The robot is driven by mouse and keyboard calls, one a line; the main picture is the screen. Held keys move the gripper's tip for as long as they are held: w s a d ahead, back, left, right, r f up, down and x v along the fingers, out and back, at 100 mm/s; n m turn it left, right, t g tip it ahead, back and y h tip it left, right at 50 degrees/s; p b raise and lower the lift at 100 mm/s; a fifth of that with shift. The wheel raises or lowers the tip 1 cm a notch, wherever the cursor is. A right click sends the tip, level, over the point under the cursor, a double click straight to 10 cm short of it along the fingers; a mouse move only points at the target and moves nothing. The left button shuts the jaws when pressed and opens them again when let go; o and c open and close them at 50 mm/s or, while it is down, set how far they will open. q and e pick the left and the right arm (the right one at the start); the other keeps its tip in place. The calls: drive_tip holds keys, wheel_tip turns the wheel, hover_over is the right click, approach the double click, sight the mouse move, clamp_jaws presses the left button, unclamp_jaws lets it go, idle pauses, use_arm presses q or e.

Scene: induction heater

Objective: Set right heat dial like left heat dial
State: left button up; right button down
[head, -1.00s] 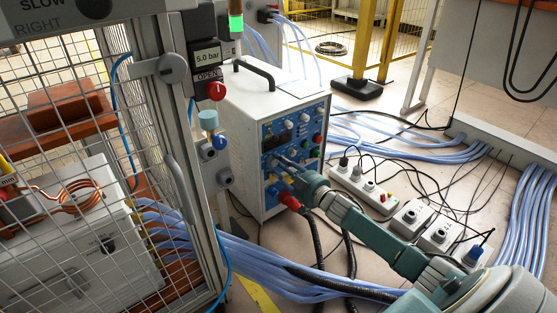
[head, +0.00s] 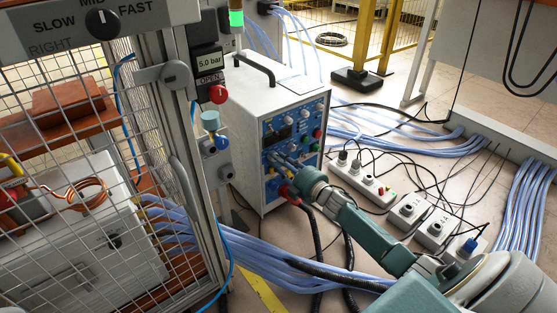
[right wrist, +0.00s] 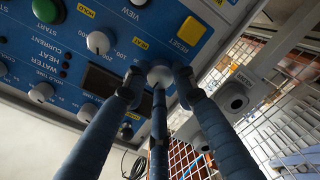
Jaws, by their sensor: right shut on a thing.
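The heater unit (head: 256,92) is a white box with a blue control panel (head: 300,131) on its front. My right gripper (head: 277,158) is at the lower left part of this panel. In the right wrist view the blue panel (right wrist: 150,38) appears upside down. There my right gripper (right wrist: 158,80) has its blue fingers closed around a round white dial (right wrist: 158,73). The fingers hide most of this dial, and its pointer cannot be read. Another white dial (right wrist: 98,42) with a number scale is free beside it. I cannot tell which label belongs to which dial. My left gripper is not in view.
A wire cage (head: 90,190) stands at the left, with a speed dial (head: 101,22) at its top. A red knob (head: 218,94) sits beside a gauge reading 5.0 bar. Power strips (head: 363,181) and blue hoses (head: 270,262) lie on the floor. A yellow button (right wrist: 192,30) is near the held dial.

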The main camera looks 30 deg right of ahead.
drive_tip(key=shift+f+n, duration=0.1)
drive_tip(key=shift+n, duration=0.2)
drive_tip(key=c, duration=1.4)
unclamp_jaws()
drive_tip(key=shift+s, duration=0.15)
drive_tip(key=s, duration=0.7)
drive_tip(key=s+d, duration=0.1)
drive_tip(key=s, duration=0.3)
drive_tip(key=shift+s+r, duration=0.3)
drive_tip(key=shift+s, duration=0.05)
drive_tip(key=shift+s, duration=0.1)
